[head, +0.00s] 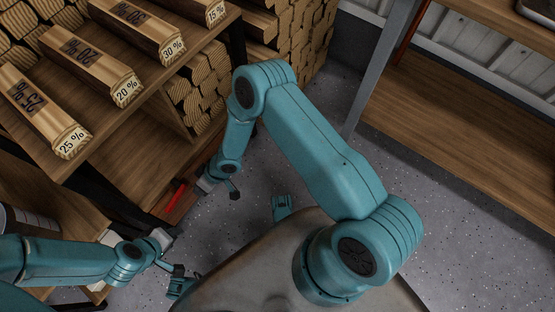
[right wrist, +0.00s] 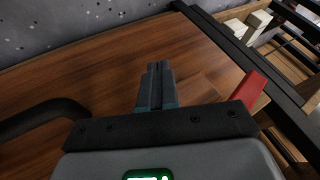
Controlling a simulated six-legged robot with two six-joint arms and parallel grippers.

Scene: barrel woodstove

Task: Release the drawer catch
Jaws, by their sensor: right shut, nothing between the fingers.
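A red lever (head: 175,196), which looks like the drawer catch, sits by the brown wooden panel (head: 186,205) below the log shelf. In the right wrist view the red lever (right wrist: 249,89) stands up at the right, beside the dark-framed edge of the wooden panel (right wrist: 110,75). My right gripper (head: 204,186) is close to the red lever in the head view. In the right wrist view its fingers (right wrist: 155,78) are together and empty, left of the lever and apart from it.
A black curved bar (right wrist: 45,114) lies at the left over the panel. Labelled log pieces (head: 100,72) sit on the wooden shelf (head: 130,125) above. A workbench with a wooden lower shelf (head: 440,120) stands at right. Speckled floor (head: 290,165) is open between them.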

